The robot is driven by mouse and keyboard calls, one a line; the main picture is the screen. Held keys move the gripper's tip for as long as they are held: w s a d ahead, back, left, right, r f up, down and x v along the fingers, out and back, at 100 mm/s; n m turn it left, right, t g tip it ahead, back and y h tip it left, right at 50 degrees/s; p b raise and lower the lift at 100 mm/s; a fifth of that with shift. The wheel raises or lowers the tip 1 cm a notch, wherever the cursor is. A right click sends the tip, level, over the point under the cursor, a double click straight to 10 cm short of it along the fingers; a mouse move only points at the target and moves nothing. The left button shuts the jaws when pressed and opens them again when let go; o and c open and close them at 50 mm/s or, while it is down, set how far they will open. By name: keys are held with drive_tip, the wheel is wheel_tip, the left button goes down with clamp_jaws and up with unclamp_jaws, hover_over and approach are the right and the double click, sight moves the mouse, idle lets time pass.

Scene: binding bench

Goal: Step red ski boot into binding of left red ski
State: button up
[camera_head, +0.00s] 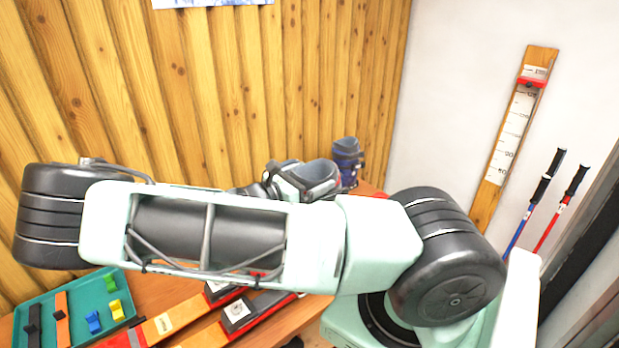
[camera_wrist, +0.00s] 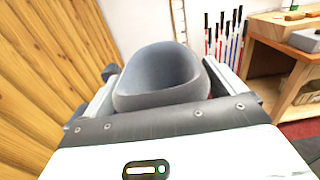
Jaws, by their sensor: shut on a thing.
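My gripper (camera_wrist: 163,103) is shut on a ski boot (camera_wrist: 160,78). In the wrist view only its grey cuff and open top show between the two fingers; no red shell is visible. In the head view the boot's grey top (camera_head: 316,171) shows beyond my arm, and its lower part is hidden. Two skis with red and orange parts, one nearer the tray (camera_head: 165,322) and one to its right (camera_head: 262,309), lie on the bench, partly behind my arm. Dark and white fittings show on them. I cannot tell the boot's height above the bench or whether it touches a binding.
A blue boot (camera_head: 347,158) stands at the back by the wooden wall. A green tray (camera_head: 62,301) with small coloured pieces is at lower left. Ski poles (camera_head: 541,192) and a measuring board (camera_head: 515,135) lean on the right wall. Another workbench (camera_wrist: 286,50) shows in the wrist view.

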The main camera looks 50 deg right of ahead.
wheel_tip(320, 180, down, 6)
drive_tip(key=b, duration=0.3)
drive_tip(key=shift+f+b, duration=0.15)
drive_tip(key=shift+b, duration=0.25)
drive_tip(key=shift+f+b, duration=0.5)
drive_tip(key=shift+f, duration=1.05)
idle(1.5)
drive_tip(key=o, duration=1.7)
drive_tip(key=shift+r, duration=0.1)
drive_tip(key=shift+r+p, duration=4.6)
drive_tip(key=shift+r, duration=0.35)
drive_tip(key=shift+s+f, duration=0.1)
